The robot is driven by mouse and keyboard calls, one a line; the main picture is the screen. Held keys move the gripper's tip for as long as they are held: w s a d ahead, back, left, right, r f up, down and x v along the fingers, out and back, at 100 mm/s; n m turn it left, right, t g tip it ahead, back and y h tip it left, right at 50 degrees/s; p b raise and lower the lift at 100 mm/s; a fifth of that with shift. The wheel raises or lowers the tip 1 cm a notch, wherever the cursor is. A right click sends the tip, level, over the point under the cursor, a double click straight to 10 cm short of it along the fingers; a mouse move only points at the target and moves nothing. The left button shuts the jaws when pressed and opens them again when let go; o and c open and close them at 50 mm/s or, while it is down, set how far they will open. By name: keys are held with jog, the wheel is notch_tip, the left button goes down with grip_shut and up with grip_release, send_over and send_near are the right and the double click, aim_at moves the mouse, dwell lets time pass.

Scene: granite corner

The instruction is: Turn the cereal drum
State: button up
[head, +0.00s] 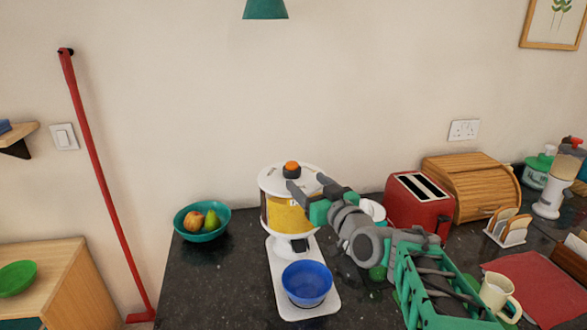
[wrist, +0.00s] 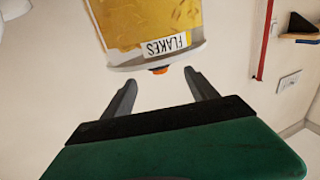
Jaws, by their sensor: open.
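The cereal drum (head: 284,214) is a clear container of yellow flakes with a white lid and an orange knob (head: 291,168) on top. It stands on a white base (head: 285,277). In the wrist view the drum (wrist: 140,22) appears upside down with a "FLAKES" label, and the orange knob (wrist: 160,70) shows at its lid. My gripper (head: 305,183) is open and empty, at lid height by the drum's right side in the head view. In the wrist view its fingers (wrist: 163,84) point toward the knob, which appears just beyond and between the tips. I see no contact.
A blue bowl (head: 307,283) sits on the white base below the drum. A teal fruit bowl (head: 202,234) stands to the left. A red toaster (head: 418,205) and wooden bread box (head: 470,187) stand to the right, with a cream mug (head: 497,293) nearer.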

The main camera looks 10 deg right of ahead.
aim_at(296, 172)
jog(key=p+x, duration=0.2)
jog(key=x, duration=0.4)
jog(key=shift+w+d, duration=0.1)
jog(key=shift+w, duration=0.5)
grip_shut()
dwell(0.3)
